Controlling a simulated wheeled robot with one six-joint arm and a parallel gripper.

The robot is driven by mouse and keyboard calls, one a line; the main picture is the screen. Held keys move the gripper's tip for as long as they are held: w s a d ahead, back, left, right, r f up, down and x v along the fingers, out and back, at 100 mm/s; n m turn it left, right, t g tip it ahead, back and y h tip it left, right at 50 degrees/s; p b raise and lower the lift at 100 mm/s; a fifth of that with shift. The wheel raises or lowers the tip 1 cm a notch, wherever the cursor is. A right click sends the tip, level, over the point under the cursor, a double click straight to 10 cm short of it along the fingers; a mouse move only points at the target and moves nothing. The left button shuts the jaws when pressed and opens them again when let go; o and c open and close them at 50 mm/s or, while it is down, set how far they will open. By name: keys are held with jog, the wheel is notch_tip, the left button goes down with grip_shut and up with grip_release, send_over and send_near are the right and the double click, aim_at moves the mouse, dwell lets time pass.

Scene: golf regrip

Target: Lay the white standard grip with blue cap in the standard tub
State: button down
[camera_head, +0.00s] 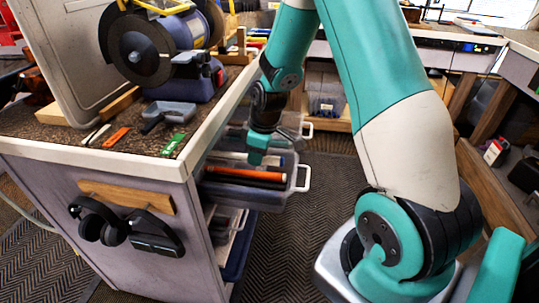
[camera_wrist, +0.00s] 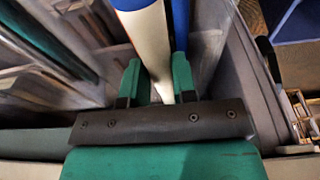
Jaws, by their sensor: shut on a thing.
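My gripper (camera_wrist: 156,78) is shut on the white grip (camera_wrist: 152,42), which runs lengthwise between the two teal fingers. The blue cap (camera_wrist: 130,3) shows at its far end, at the top of the wrist view. In the head view my gripper (camera_head: 257,152) points down over the clear tubs on the side of the bench. The near tub (camera_head: 292,180) holds an orange grip (camera_head: 245,173) and a dark grip. Another clear tub (camera_head: 292,124) sits behind it. No label shows which is the standard tub. I cannot tell whether the held grip touches anything below.
A blue bar-like thing (camera_wrist: 180,30) lies right beside the held grip in the wrist view. A bench grinder (camera_head: 160,45) and a small grey tray (camera_head: 168,112) stand on the bench top. Lower shelves hold more tubs. The floor right of the tubs is clear.

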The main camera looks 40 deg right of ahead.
notch_tip(320, 180, down, 7)
jog(key=b, duration=0.3)
jog(key=shift+d+b, duration=0.1)
jog(key=shift+b, duration=0.3)
jog(key=shift+f, duration=0.45)
dwell(0.4)
jog(key=c, duration=0.8)
grip_release()
jog(key=s+r, duration=0.1)
jog(key=r, duration=0.4)
jog(key=d+r+p, duration=0.1)
jog(key=r, duration=0.5)
jog(key=s+d+r+p, duration=0.1)
jog(key=r, duration=0.5)
jog(key=shift+s, duration=0.35)
jog(key=shift+r, duration=0.1)
